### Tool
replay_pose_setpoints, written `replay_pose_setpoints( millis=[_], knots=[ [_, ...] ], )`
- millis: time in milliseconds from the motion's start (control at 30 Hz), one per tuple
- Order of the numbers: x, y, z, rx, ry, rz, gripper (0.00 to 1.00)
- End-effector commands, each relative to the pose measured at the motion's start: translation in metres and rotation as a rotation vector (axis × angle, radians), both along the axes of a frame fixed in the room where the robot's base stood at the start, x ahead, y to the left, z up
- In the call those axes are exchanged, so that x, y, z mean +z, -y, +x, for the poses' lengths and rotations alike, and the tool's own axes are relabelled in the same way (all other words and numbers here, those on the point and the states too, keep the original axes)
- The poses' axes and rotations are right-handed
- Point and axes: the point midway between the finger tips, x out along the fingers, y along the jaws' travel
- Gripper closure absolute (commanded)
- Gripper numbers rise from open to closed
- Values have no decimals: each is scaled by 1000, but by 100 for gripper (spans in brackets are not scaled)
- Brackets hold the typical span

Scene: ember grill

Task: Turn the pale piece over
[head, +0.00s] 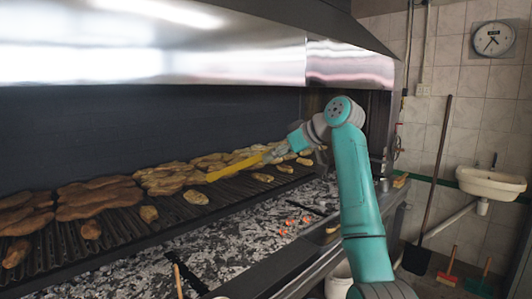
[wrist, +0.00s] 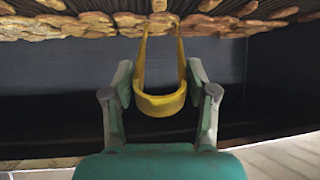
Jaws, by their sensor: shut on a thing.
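Yellow tongs (head: 235,167) reach leftward over the grill from my gripper (head: 288,146). In the wrist view my gripper (wrist: 160,88) is shut on the tongs' yellow bend (wrist: 160,104), one finger on each side. The two tong arms point at the grill, spread apart. A small pale piece (head: 196,197) lies on the bars just below and in front of the tong tips in the head view. In the wrist view a small piece (wrist: 158,6) shows at the top edge between the tips; I cannot tell whether they touch it. Several similar pieces lie along the row, so which is meant is unclear.
Larger browned pieces (head: 98,198) crowd the back of the grill bars (head: 120,222). Ash and glowing embers (head: 290,222) lie below in front. A metal hood (head: 200,50) hangs above. A white sink (head: 490,183) is on the tiled wall at right.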

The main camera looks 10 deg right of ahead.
Motion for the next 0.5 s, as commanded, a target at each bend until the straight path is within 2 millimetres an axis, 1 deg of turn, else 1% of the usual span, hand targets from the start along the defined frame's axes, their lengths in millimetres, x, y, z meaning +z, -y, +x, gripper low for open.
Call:
replay_pose_setpoints(
  millis=[100, 500],
  knots=[
    [0, 12, -17, -2, 2, -1, 56],
    [0, 50, -75, -3, 2, 0, 56]
  ],
)
